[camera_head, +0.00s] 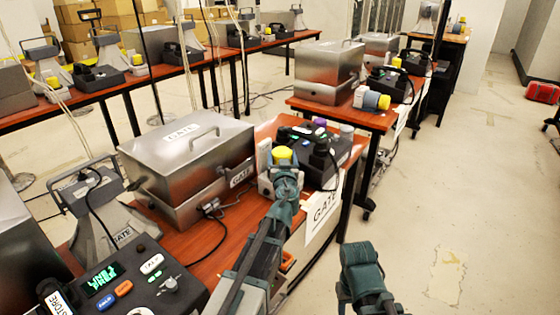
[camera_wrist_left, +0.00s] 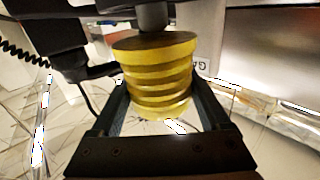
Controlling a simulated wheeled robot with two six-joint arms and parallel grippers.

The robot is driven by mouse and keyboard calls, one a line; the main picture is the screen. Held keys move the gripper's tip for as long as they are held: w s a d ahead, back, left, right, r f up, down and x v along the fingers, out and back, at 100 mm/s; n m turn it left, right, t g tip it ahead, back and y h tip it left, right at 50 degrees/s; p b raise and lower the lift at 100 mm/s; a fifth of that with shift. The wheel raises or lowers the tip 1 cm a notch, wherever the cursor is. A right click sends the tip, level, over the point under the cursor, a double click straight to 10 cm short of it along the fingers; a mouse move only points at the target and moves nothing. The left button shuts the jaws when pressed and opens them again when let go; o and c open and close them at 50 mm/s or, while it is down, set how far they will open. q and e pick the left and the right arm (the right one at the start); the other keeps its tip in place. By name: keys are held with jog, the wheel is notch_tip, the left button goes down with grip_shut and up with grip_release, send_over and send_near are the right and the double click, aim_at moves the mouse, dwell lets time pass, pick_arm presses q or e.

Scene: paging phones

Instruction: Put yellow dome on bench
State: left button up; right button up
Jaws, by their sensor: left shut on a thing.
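The yellow dome (camera_head: 283,155) shows at the tip of my left gripper (camera_head: 284,170) in the head view, in front of the black phone unit on the bench (camera_head: 213,258). In the left wrist view the yellow dome (camera_wrist_left: 155,80) is a ribbed, stacked cylinder between the two fingers of my left gripper (camera_wrist_left: 160,122). The left gripper is shut on it. A grey stem touches or sits just behind its upper end; I cannot tell which. My right gripper (camera_head: 362,262) is at the lower right over the floor, with its jaws unclear.
A steel box marked GATE (camera_head: 188,150) stands left of the left gripper. A black phone unit (camera_head: 312,150) with a purple knob (camera_head: 320,122) stands behind it. A control console (camera_head: 125,285) is at the lower left. Open floor (camera_head: 470,200) lies right.

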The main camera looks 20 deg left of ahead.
pick_arm(q)
jog(key=shift+w+a+f+b, duration=0.2)
jog(key=shift+w+a+f, duration=0.05)
jog(key=shift+w, duration=0.4)
jog(key=shift+w+a+f+b, duration=0.2)
jog(key=shift+w, duration=0.4)
jog(key=shift+s+f+b, duration=0.2)
jog(key=shift+f+b, duration=1.05)
jog(key=shift+f+b, duration=0.3)
jog(key=o, duration=1.3)
jog(key=shift+r, duration=0.1)
jog(key=shift+c, duration=0.2)
jog(key=v, duration=1.3)
jog(key=shift+s, duration=0.35)
jog(key=shift+d, duration=0.1)
